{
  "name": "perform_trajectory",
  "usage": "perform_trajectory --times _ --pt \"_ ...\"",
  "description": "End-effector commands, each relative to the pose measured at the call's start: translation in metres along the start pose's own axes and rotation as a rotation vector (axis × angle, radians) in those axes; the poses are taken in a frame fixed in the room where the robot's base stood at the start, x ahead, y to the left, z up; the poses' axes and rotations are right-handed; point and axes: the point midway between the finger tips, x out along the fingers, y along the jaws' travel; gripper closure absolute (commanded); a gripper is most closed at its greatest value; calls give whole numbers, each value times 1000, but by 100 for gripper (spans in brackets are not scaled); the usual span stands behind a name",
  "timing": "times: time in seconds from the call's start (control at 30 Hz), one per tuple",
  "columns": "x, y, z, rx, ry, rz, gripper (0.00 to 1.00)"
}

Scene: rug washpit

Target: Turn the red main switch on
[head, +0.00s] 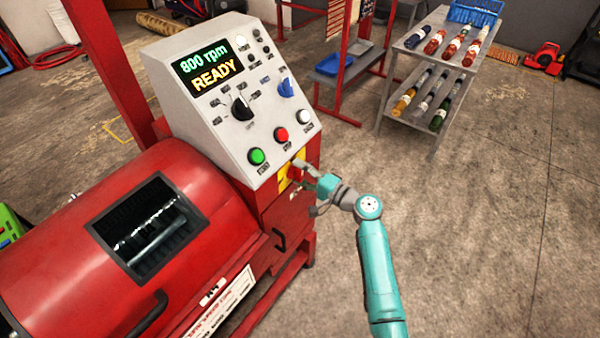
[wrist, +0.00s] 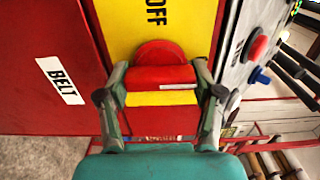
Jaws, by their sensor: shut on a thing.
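The red main switch (wrist: 160,75) sits on a yellow plate (wrist: 112,28) on the machine's front. The word OFF is legible on the plate above the switch in the wrist view. A white mark lies along the right part of the red handle. My gripper (wrist: 161,88) is shut on the handle, one finger on each side of it. In the head view, my gripper (head: 303,172) is at the yellow plate (head: 284,180) below the console and hides most of the switch.
The grey console (head: 230,120) has a lit display (head: 211,64) reading 800 rpm READY, with knobs and green, red and white buttons. A red drum (head: 120,240) is at the left.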

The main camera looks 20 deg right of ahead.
Motion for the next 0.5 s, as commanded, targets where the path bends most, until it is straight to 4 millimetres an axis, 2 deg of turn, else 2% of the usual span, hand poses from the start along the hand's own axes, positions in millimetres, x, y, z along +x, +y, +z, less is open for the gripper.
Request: perform_trajectory --times 0.13,0.17,0.2,0.27,0.5 --pt "0 0 -1 2 2 0 69" --pt "0 0 -1 1 2 0 31" --pt "0 0 -1 1 2 0 21" --pt "0 0 0 1 1 0 8" --pt "0 0 0 0 1 0 8"
